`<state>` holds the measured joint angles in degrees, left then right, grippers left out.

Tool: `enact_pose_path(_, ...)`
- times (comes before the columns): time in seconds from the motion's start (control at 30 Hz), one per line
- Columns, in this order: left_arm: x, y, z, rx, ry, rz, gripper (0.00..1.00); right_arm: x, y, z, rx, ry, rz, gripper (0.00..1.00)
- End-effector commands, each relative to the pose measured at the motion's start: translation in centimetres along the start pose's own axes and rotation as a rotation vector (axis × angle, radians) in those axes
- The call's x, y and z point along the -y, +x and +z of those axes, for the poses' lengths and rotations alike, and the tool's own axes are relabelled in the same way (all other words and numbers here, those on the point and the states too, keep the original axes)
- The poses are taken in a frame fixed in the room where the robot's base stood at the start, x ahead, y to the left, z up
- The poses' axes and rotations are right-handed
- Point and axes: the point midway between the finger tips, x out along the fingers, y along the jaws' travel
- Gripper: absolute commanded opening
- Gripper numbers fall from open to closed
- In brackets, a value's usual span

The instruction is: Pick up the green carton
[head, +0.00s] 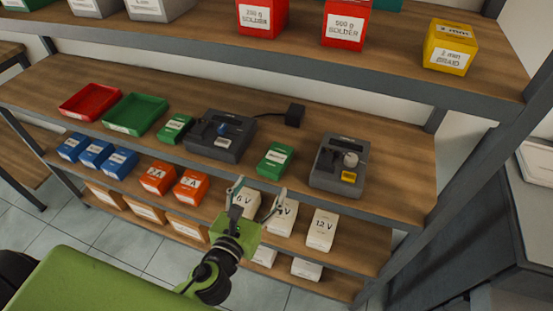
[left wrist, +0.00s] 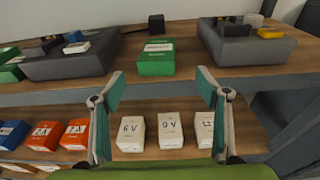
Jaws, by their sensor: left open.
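A small green carton (head: 275,159) with a white label stands on the middle shelf (head: 395,165), between two dark grey devices. In the left wrist view the same carton (left wrist: 155,62) shows ahead, in the gap between the fingertips. A second green carton (head: 174,128) stands farther left, beside the green tray. My left gripper (head: 259,189) is open and empty, in front of the shelf edge and a little short of the nearer carton. Its two fingers (left wrist: 160,82) are spread wide and do not touch the carton. My right gripper is not in view.
Dark devices (head: 220,140) (head: 338,165) flank the carton closely. A black adapter (head: 295,115) sits behind it. The upper shelf (head: 300,62) with red solder boxes overhangs. White cartons (head: 321,230) and orange boxes (head: 190,187) fill the lower shelf. Red (head: 90,102) and green (head: 135,114) trays stand left.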

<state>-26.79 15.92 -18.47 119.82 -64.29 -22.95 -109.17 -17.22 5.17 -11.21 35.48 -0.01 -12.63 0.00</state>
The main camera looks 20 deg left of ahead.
Motion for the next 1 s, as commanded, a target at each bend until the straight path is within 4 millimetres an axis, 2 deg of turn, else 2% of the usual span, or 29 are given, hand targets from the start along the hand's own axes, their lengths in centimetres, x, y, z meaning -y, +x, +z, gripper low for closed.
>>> enact_pose_path(0.1, 0.0, 2.4, 0.4, 0.003, -0.002, 0.001, 0.68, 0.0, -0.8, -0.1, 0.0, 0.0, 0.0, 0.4)
enact_pose_path(0.3, 0.0, 5.7, 0.2, 0.0, -0.004, 0.001, 0.68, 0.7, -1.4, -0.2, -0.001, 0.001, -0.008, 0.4)
enact_pose_path(0.53, 0.0, 7.2, 0.1, -0.002, -0.006, 0.001, 0.68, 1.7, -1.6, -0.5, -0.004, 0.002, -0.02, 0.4)
enact_pose_path(0.83, 0.0, 11.1, 0.3, -0.001, -0.006, 0.001, 0.68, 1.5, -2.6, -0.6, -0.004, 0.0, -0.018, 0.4)
enact_pose_path(1.0, 0.1, 12.2, 0.2, -0.001, -0.007, 0.0, 0.68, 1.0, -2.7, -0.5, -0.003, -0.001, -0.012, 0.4)
